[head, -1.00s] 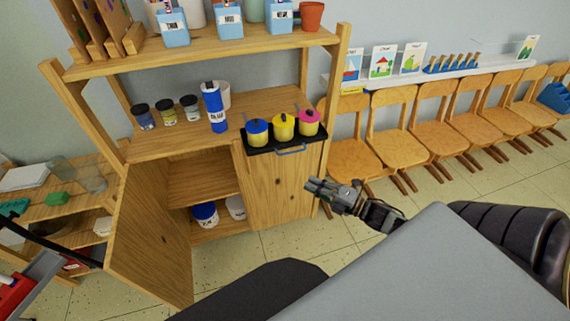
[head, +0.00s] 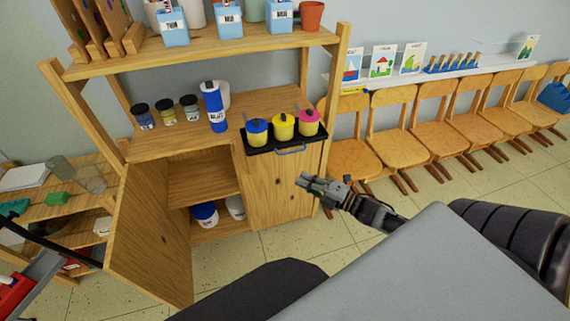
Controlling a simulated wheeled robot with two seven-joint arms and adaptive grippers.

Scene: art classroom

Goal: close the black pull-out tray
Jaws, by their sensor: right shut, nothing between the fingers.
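The black pull-out tray (head: 262,148) sticks out from the front of the wooden cabinet at counter height, with a blue handle (head: 291,151) on its front. A blue pot (head: 257,133), a yellow pot (head: 283,127) and a pink-lidded yellow pot (head: 308,123) stand in it. My right gripper (head: 302,181) is shut and empty. In the picture it is below and slightly right of the handle, apart from the tray. My left gripper is not in view.
The left cabinet door (head: 150,235) stands open; the right door (head: 280,188) is shut. Jars and a blue bottle (head: 215,106) stand on the counter. Wooden chairs (head: 405,125) line the wall at right. Floor (head: 345,240) in front of the cabinet is clear.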

